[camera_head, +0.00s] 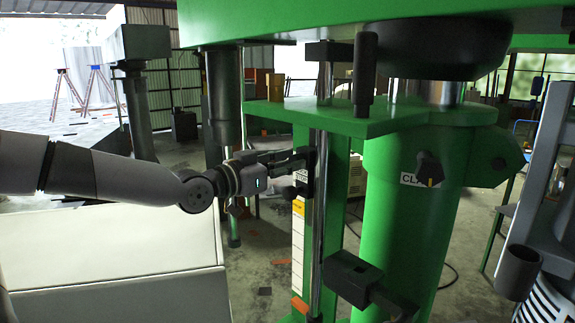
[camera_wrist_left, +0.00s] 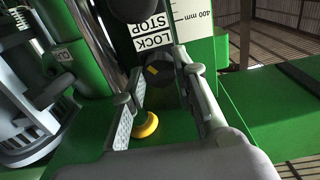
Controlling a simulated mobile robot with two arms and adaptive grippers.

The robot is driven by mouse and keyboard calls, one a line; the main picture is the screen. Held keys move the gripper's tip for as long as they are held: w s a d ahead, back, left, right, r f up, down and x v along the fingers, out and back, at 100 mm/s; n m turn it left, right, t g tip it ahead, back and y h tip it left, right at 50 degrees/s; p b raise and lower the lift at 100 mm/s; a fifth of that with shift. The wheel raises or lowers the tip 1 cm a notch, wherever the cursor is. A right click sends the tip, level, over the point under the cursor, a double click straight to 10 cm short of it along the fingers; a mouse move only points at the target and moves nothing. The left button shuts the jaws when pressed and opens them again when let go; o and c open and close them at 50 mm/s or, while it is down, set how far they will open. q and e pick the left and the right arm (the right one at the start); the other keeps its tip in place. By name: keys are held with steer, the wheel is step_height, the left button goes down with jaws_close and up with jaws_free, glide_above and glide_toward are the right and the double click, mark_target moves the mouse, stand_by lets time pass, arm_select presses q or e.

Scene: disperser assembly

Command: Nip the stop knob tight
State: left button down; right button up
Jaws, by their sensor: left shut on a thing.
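The stop knob (camera_wrist_left: 158,70) is black with a yellow mark and sits beside the LOCK STOP label (camera_wrist_left: 152,33) in the left wrist view. My left gripper (camera_wrist_left: 165,74) has one finger on each side of the knob and is shut on it. In the head view my left gripper (camera_head: 297,164) reaches in from the left to the black stop block (camera_head: 309,172) on the upright rod (camera_head: 318,205). There the fingers largely hide the knob.
A green column (camera_head: 405,235) with a CLAMP knob (camera_head: 429,168) stands right of the rod. A green bracket (camera_head: 390,121) overhangs my gripper. A black clamp arm (camera_head: 355,277) sits lower down. A yellow round button (camera_wrist_left: 147,126) shows below the fingers in the left wrist view.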

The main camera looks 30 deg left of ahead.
arm_select(q)
steer(key=shift+r, duration=0.15)
steer(key=c, duration=1.3)
jaws_free()
steer(key=shift+a, duration=0.1)
steer(key=shift+s, duration=0.1)
steer(key=shift+v, duration=5.95)
